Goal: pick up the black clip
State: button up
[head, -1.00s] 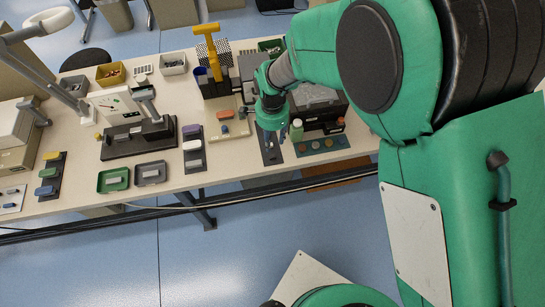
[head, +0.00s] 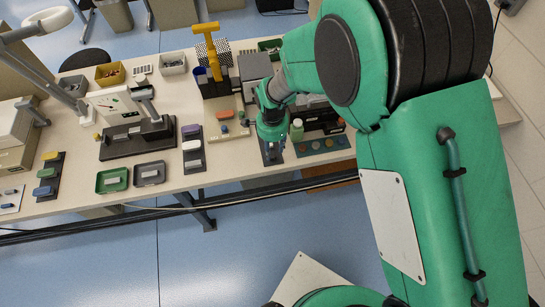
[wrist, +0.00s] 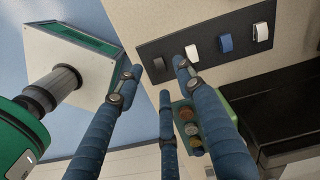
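A dark strip (wrist: 235,52) with several clips on it lies on the table in the wrist view. On it are a white clip (wrist: 193,54), a blue clip (wrist: 225,42) and another white clip (wrist: 262,32). A dark shape at the strip's near-left end looks like the black clip (wrist: 158,64); it barely stands out against the strip. My gripper (wrist: 155,78) has its blue fingers spread, with nothing between them, and their tips appear close to that end. In the head view my gripper (head: 270,132) hangs over the strip (head: 272,153) and hides most of it.
A green tray with round badges (wrist: 190,125) lies beside the strip. A green bottle (head: 297,129) stands right of my gripper. The table's front edge is close to the strip.

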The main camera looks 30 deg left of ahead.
aim_at(273, 156)
jog(key=shift+f+b, duration=0.4)
jog(key=shift+f, duration=1.85)
jog(key=shift+c, duration=0.3)
jog(key=c, duration=0.8)
